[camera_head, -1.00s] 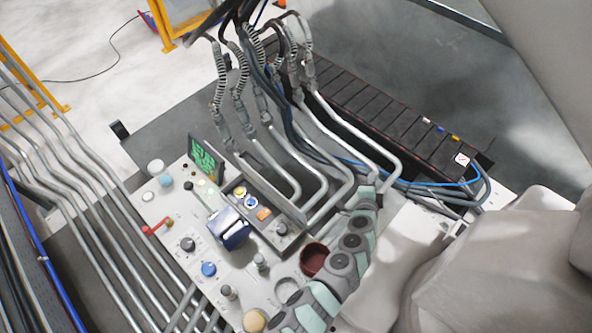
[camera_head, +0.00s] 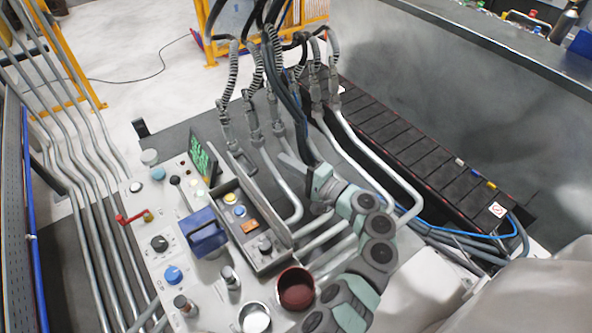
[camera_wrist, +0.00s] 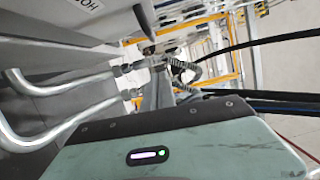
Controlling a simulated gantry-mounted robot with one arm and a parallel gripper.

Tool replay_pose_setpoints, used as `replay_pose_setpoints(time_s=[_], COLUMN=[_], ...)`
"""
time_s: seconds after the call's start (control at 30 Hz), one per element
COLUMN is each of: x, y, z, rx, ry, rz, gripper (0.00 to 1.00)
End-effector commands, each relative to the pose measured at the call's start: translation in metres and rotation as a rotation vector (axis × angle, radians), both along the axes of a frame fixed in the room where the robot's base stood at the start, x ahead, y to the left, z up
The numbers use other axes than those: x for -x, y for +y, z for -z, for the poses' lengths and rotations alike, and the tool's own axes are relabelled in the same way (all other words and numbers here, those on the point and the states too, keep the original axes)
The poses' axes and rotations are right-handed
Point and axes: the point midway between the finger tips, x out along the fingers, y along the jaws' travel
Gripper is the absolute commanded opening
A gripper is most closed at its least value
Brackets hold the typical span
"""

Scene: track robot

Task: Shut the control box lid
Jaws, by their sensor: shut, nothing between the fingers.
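The control box (camera_head: 262,268) is a shallow grey tray on the light panel, with yellow and blue buttons, an orange switch and a dark knob inside. Its grey lid (camera_head: 266,208) stands raised along the box's right side, seen nearly edge-on in the head view. My gripper (camera_head: 284,160) is shut and empty. It is beyond the lid's far right side, over the pipes, with a visible gap to the lid. In the wrist view I cannot clearly make out the box, lid or fingertips.
Grey pipes and hoses (camera_head: 262,140) rise close behind my gripper. A small green screen (camera_head: 202,158) and a blue-topped block (camera_head: 205,230) flank the box on the left. A dark red cup (camera_head: 296,290) stands near its front right corner.

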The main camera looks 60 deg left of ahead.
Motion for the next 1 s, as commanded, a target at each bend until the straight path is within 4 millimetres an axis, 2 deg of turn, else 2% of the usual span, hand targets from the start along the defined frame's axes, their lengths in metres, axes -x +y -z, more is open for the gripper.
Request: replay_pose_setpoints(time_s=[0.1, 0.3, 0.8, 1.0], x=[0.007, 0.015, 0.046, 0.051], y=[0.021, 0.049, 0.047, 0.046], z=[0.002, 0.001, -0.001, -0.002], rx=[0.003, 0.002, -0.002, 0.001], ry=[-0.001, -0.002, 0.001, -0.001], rz=[-0.005, -0.002, 0.001, 0.005], gripper=[0.0, 0.0, 0.0, 0.0])
